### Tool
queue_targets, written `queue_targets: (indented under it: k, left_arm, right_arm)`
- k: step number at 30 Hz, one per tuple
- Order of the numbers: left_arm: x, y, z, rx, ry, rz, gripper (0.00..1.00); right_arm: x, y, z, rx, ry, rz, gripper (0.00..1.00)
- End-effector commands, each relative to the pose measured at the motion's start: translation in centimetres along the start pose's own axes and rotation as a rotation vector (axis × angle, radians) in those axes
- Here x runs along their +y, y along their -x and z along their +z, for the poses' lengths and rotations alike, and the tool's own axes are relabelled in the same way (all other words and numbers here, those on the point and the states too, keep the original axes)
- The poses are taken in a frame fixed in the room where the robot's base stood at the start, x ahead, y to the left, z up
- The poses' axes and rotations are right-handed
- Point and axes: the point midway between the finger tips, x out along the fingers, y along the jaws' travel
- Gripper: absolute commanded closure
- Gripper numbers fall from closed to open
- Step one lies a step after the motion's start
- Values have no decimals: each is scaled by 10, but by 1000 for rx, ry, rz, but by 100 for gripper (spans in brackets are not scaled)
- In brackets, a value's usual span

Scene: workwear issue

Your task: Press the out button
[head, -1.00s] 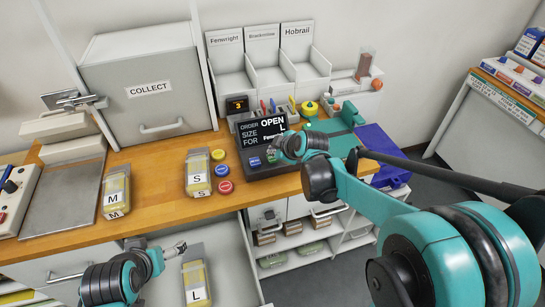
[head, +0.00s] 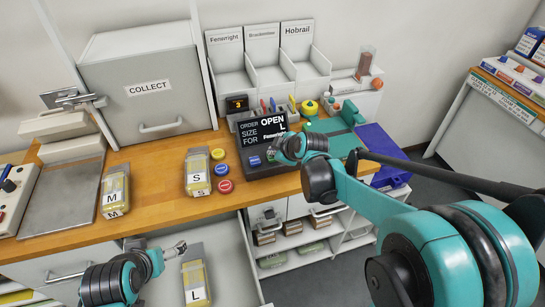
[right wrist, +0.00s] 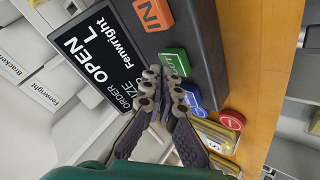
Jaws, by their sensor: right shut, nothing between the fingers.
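The order terminal (head: 262,128) stands on the wooden counter, its screen reading OPEN, L and Fenwright. In the right wrist view its button row shows an orange IN button (right wrist: 153,13), a green button (right wrist: 175,60) and a blue button (right wrist: 193,97). The green button's label is partly covered and I cannot read it fully. My right gripper (right wrist: 164,84) is shut and empty, its tips right at the green button; contact cannot be told. The right gripper (head: 280,149) hides part of the row in the head view. My left gripper (head: 180,247) is low at the front, over the open drawer.
Yellow packs marked M (head: 115,190) and S (head: 198,173) lie on the counter, beside several round coloured discs (head: 221,170). An L pack (head: 195,283) lies in the drawer below. A COLLECT box (head: 150,112) and labelled bins (head: 265,65) stand behind.

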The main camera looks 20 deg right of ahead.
Motion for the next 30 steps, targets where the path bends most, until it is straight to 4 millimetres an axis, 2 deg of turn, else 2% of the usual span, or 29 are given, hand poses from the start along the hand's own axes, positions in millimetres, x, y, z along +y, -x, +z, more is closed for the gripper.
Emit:
queue_targets:
  k: [30]
  left_arm:
    - [0, -5, 4, 0, 0, 0, 10]
  right_arm:
    - [-4, -6, 4, 0, 0, 0, 100]
